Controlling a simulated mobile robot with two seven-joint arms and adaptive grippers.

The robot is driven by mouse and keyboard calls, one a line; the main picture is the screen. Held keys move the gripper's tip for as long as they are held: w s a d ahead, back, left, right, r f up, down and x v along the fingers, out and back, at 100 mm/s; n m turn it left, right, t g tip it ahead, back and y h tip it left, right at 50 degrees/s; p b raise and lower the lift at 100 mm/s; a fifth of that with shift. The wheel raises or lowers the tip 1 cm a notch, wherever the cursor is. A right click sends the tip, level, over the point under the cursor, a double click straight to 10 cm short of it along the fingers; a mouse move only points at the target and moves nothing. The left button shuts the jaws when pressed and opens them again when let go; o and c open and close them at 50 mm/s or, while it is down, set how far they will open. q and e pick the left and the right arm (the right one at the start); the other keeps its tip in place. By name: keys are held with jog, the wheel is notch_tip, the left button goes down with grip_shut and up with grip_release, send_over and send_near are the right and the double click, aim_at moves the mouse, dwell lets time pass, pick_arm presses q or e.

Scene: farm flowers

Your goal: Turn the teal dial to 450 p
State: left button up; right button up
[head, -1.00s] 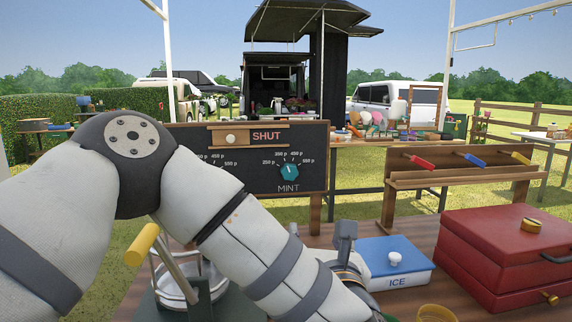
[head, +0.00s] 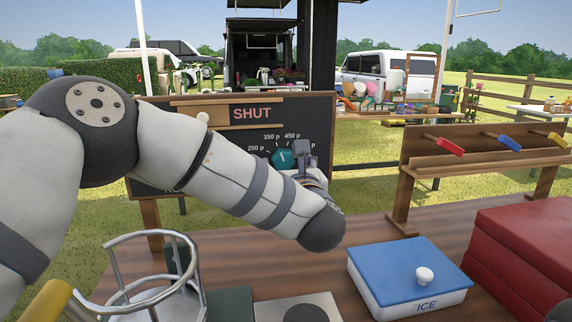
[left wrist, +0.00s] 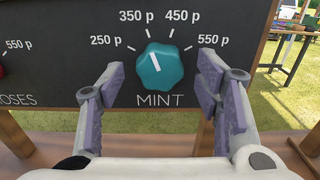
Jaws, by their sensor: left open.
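The teal dial (head: 282,159) is on the dark price board (head: 322,120), above the word MINT. In the left wrist view the dial (left wrist: 160,68) has a white pointer line tilted up and left, towards the 350 p mark (left wrist: 137,16). The 450 p mark (left wrist: 182,16) is up and right of the dial. My left gripper (left wrist: 158,80) is open, with one finger on each side of the dial and a gap on both sides. In the head view the left gripper (head: 304,160) overlaps the dial's right side. My right gripper does not show.
A SHUT sign (head: 252,113) with a slider is above the dial. A blue-lidded ICE box (head: 395,262), a red case (head: 525,240) and a metal ring stand (head: 195,265) are on the wooden counter. A rack with coloured handles (head: 450,150) stands at right.

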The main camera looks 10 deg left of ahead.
pick_arm(q)
jog(key=shift+w+a, duration=0.2)
jog(key=shift+w, duration=0.35)
jog(key=c, duration=1.2)
jog(key=shift+o, duration=0.2)
jog(key=shift+r, duration=0.1)
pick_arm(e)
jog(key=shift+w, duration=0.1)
pick_arm(q)
jog(key=m+p, duration=0.1)
jog(key=m, duration=0.2)
jog(key=shift+r, duration=0.15)
jog(key=shift+d+f+m+p, duration=0.15)
jog(key=shift+m+p, duration=0.1)
jog(key=shift+m, duration=0.9)
jog(key=shift+a+f+m+p, duration=0.1)
jog(key=shift+m+p, duration=0.1)
jog(key=shift+m, duration=0.95)
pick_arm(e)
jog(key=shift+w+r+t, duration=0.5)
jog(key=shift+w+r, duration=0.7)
pick_arm(q)
jog(key=shift+w, duration=0.1)
